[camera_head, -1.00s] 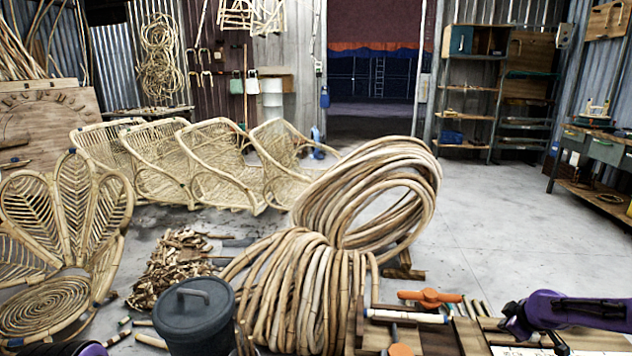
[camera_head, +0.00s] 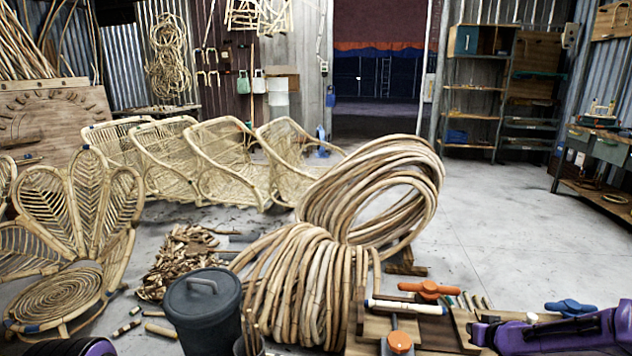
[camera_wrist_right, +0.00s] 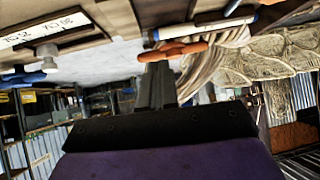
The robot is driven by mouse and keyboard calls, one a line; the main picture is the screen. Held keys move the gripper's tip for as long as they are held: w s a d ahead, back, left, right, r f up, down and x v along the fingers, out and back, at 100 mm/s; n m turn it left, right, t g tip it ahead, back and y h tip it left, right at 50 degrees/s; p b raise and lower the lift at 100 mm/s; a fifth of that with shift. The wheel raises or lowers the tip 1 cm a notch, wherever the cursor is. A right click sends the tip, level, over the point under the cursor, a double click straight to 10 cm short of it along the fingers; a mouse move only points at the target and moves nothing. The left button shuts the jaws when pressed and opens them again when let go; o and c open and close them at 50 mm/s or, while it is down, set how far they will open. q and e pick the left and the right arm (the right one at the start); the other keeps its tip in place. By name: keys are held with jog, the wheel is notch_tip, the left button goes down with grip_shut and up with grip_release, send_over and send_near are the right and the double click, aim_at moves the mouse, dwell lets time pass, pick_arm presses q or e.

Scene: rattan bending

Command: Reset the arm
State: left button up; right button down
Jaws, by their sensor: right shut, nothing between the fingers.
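My right arm (camera_head: 570,335) is purple and lies low across the lower right of the head view, over the right part of the wooden bench. My right gripper (camera_wrist_right: 157,85) is dark, shut and empty in the right wrist view. Its fingers point toward an orange-handled clamp (camera_wrist_right: 174,50); I cannot tell the gap between them. The clamp's orange handle (camera_head: 430,288) also shows in the head view, left of my arm. A small purple part of me shows at the lower left edge, but my left gripper is out of sight.
A white tube (camera_head: 406,306) lies on the bench (camera_head: 435,333), and a blue handle (camera_head: 569,307) is close behind my arm. Coiled rattan (camera_head: 310,290) and a grey lidded bin (camera_head: 203,310) stand to the left. Open concrete floor (camera_head: 510,220) lies behind the bench.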

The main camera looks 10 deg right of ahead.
jog(key=s+a+f+m, duration=0.2)
jog(key=s+a+f, duration=0.1)
jog(key=s+a, duration=0.1)
jog(key=s+a+f+m+g, duration=0.1)
jog(key=s+a+f+m, duration=0.1)
jog(key=s+a+f, duration=0.2)
jog(key=s+a+f+m+g+h, duration=0.1)
jog(key=s+a+f+m, duration=0.1)
jog(key=s+a+f, duration=0.2)
jog(key=shift+s+a, duration=0.3)
jog(key=shift+s, duration=0.35)
jog(key=shift+s+a, duration=0.35)
jog(key=shift+s, duration=0.35)
jog(key=shift+s+a, duration=0.3)
jog(key=shift+s, duration=0.35)
jog(key=s+a+f+n+g+h, duration=0.1)
jog(key=s+a+f+g, duration=0.1)
jog(key=s, duration=0.9)
jog(key=s+a+f+n+g, duration=0.1)
jog(key=s+a+f+g, duration=0.15)
jog(key=s, duration=0.95)
notch_tip(320, 180, up, 14)
jog(key=p, duration=1.4)
jog(key=shift+w, duration=0.1)
